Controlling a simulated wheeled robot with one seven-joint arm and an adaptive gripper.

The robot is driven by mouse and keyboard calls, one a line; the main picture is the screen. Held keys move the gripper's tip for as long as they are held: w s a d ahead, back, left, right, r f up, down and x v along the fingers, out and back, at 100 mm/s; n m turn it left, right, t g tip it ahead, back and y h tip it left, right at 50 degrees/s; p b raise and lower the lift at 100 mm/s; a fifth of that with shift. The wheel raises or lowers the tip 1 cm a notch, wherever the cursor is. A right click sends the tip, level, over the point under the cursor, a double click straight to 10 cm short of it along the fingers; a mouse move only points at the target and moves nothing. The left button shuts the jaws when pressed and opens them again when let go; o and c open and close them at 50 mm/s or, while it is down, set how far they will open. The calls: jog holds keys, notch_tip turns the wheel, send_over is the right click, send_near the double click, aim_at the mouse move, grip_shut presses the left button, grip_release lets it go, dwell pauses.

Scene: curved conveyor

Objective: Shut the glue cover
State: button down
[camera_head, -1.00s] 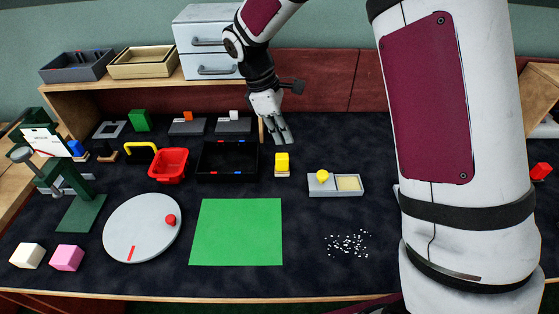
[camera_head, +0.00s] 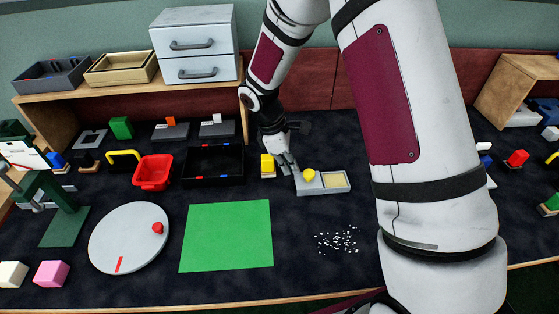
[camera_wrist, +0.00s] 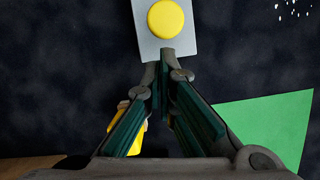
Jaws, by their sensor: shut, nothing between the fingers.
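A low grey box (camera_head: 337,190) stands on the dark table right of centre. A round yellow knob (camera_head: 309,175) sits on its grey left part, which looks like the glue cover. A pale yellow patch (camera_head: 335,180), likely the glue, shows uncovered in its right part. My gripper (camera_head: 295,172) is shut and empty, pointing down at the box's left end beside the knob. In the wrist view the yellow knob (camera_wrist: 166,19) lies just ahead of the fingertips (camera_wrist: 163,75). I cannot tell whether the fingers touch the box.
A yellow block (camera_head: 267,165) stands just left of my gripper. A black tray (camera_head: 212,181) and a red bin (camera_head: 153,172) are farther left. A green mat (camera_head: 227,236) and scattered white bits (camera_head: 337,240) lie in front. The dark table right around the box's front is clear.

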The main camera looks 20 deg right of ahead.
aim_at(297, 175)
jog(key=shift+s+d, duration=0.1)
jog(key=shift+d, duration=0.1)
jog(key=d, duration=0.3)
jog(key=s+d+p, duration=0.1)
jog(key=d, duration=0.4)
jog(key=shift+s+d, duration=0.35)
jog(key=a, duration=0.1)
jog(key=w+a, duration=0.1)
jog(key=a+r+p, duration=0.1)
jog(key=a, duration=0.1)
jog(key=shift+w, duration=0.3)
jog(key=s+v, duration=0.1)
jog(key=v, duration=0.8)
jog(key=shift+w+r, duration=0.35)
jog(key=shift+w, duration=0.1)
